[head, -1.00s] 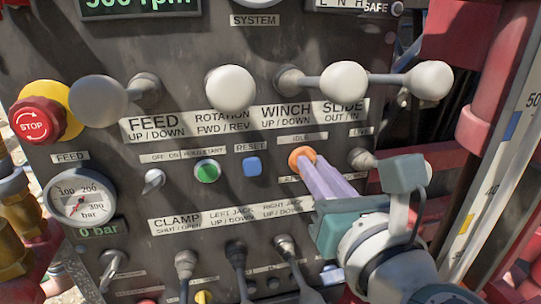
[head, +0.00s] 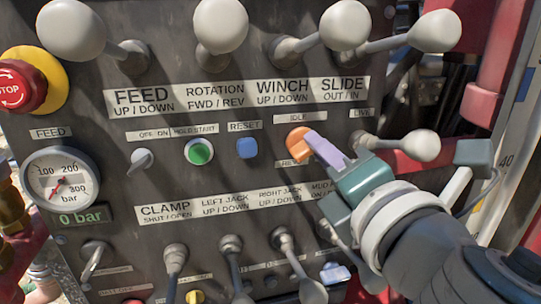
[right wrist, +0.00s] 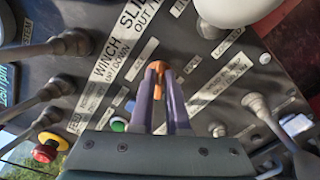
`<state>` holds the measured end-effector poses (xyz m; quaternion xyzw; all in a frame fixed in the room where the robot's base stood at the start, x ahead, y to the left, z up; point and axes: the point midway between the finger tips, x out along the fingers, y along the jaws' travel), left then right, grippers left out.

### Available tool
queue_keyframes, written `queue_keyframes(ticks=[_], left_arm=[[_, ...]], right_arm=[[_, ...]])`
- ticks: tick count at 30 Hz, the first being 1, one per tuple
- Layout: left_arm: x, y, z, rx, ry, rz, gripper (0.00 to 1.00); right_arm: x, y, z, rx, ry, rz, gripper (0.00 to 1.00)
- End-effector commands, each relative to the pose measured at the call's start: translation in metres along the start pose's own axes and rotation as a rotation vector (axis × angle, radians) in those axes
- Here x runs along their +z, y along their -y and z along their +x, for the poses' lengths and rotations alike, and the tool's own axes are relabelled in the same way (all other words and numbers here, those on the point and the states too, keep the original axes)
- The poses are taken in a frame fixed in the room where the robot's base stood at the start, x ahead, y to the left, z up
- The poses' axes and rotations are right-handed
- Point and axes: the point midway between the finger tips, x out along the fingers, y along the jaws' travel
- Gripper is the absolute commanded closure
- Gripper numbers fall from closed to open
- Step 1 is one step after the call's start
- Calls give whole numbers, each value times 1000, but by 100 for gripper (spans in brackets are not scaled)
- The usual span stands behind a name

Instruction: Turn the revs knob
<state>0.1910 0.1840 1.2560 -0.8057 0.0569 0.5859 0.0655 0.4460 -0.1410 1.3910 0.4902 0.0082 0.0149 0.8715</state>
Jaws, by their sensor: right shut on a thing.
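The orange revs knob (head: 295,139) is on the dark control panel, between the IDLE label (head: 299,119) above and a partly hidden label below. My right gripper (head: 316,145) reaches it from the lower right, with its purple fingers shut on the knob. In the right wrist view the orange knob (right wrist: 157,68) shows between the two finger tips (right wrist: 159,78). The fingers cover part of the knob, so its pointing direction is hard to tell. My left gripper is in neither view.
White ball-ended levers (head: 220,27) stick out above the knob, and a LIVE lever (head: 412,146) sits just right of it. The blue reset button (head: 247,148) and green start button (head: 199,151) are to the left. Several small levers (head: 282,240) stand below.

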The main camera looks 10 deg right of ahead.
Motion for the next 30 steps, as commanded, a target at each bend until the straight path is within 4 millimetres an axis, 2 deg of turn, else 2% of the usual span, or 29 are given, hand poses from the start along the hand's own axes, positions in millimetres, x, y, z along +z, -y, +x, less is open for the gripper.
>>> queue_keyframes(ticks=[6,15,30], left_arm=[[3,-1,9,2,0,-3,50],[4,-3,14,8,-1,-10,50],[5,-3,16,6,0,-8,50]], right_arm=[[-1,3,0,0,1,187,100],[-1,4,0,1,0,365,100],[-1,4,0,1,0,448,100]])
